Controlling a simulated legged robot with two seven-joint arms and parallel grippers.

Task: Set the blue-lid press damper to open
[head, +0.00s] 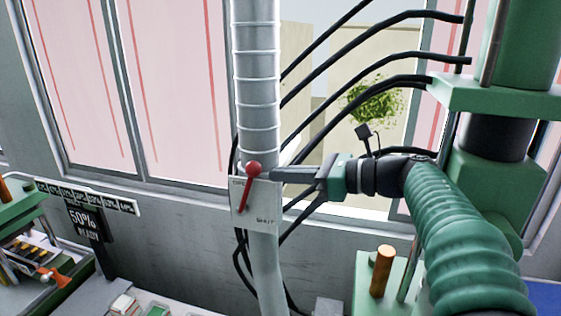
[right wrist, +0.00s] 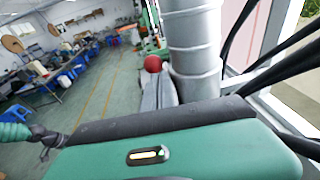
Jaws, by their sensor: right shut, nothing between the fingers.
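The damper is a red lever with a ball knob (head: 253,168) on a white plate (head: 262,214) fixed to the grey duct (head: 256,90). The lever stands nearly upright, leaning slightly right, with its knob at the top beside the partly covered OPEN label. The SHUT label is at the plate's lower right. My right gripper (head: 274,174) is shut and empty, its fingertips just right of the knob; I cannot tell whether they touch. The right wrist view shows the red knob (right wrist: 152,63) just beyond the grey fingers (right wrist: 160,92). My left gripper is not in view.
A green press (head: 495,92) stands at the right, with black hoses (head: 375,62) running to the duct. An orange-topped post (head: 382,268) rises below my right arm. Another machine (head: 35,245) and a 50% READY sign (head: 86,225) are at the left. Windows (head: 170,80) are behind.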

